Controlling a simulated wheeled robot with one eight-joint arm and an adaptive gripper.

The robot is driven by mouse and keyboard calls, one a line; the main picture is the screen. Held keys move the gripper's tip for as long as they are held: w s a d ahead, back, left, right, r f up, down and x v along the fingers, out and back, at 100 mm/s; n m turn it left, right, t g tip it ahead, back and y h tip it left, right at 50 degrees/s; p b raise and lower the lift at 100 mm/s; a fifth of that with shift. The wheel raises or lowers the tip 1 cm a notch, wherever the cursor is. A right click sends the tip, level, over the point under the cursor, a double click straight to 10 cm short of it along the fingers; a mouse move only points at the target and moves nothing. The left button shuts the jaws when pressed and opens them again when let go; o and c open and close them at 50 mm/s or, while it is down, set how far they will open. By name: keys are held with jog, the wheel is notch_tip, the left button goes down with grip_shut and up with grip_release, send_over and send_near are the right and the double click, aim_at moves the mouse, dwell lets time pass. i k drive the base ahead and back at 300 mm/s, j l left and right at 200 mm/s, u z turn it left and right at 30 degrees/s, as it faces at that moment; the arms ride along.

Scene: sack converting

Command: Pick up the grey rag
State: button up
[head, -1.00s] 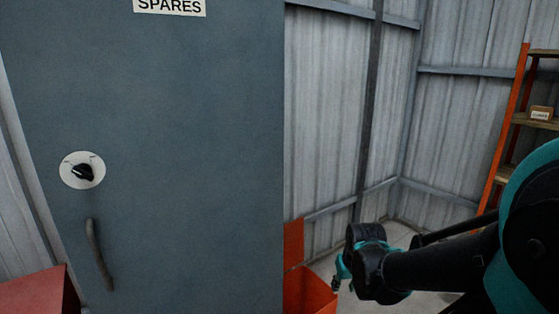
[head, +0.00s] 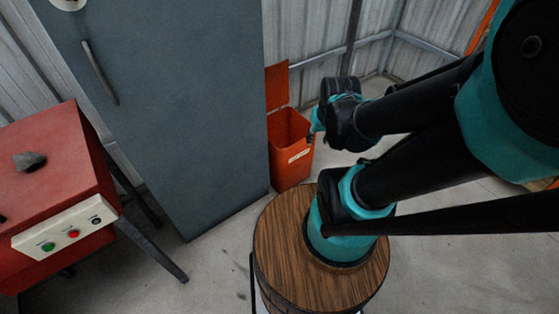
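A small crumpled grey lump (head: 30,160), which looks like the grey rag, lies on top of the red machine (head: 60,150) at the left. My gripper (head: 314,127) is near the middle of the view, in front of the orange bin, far to the right of the rag. Only a bit of its teal and dark end shows past my arm. Its fingers are too small and hidden to tell whether they are open or shut.
A tall grey cabinet (head: 170,90) stands between the machine and the open orange bin (head: 284,165). The machine's front has a button panel (head: 68,232). A round wooden top (head: 285,262) stands below my arm. Grey floor (head: 215,260) is clear between machine and wooden top.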

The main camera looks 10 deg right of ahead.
aim_at(23, 162)
jog(key=u, duration=2.05)
